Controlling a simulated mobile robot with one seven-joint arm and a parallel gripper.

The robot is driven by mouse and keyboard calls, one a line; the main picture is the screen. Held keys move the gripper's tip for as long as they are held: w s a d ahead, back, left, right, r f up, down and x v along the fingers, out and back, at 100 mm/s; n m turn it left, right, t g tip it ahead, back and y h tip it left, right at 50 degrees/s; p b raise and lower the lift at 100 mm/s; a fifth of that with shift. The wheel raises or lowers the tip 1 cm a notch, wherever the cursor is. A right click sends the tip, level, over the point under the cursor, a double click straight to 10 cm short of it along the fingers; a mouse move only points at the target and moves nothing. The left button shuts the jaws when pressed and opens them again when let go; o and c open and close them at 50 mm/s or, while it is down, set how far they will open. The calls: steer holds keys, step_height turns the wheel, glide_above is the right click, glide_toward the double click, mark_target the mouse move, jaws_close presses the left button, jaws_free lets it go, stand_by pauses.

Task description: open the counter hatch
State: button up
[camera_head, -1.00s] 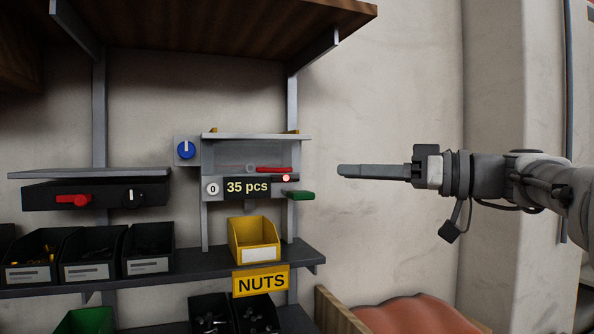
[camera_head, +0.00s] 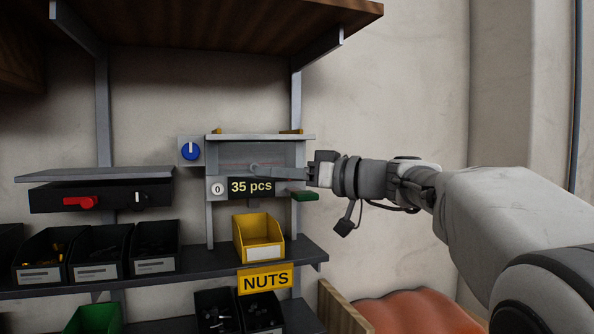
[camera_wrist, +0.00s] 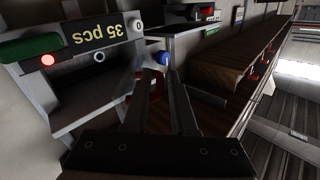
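The nut counter (camera_head: 211,220) is a grey frame on the shelf with a black "35 pcs" display (camera_head: 250,187). A grey translucent panel (camera_head: 275,154), apparently the hatch, closes its upper front. My gripper (camera_head: 258,169) reaches in from the right, its fingers lying across the panel's lower part. They hide the red bar there in the head view. In the wrist view my gripper (camera_wrist: 162,80) shows two dark fingers apart, and a red piece (camera_wrist: 154,90) shows between them. Whether they touch it I cannot tell.
A blue knob (camera_head: 190,151) sits at the counter's upper left and a green tab (camera_head: 304,196) at its lower right. A yellow bin (camera_head: 258,240) stands below. A black unit with a red handle (camera_head: 81,202) is at left. The wall side at right is free.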

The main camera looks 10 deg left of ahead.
jaws_close()
stand_by(1.4)
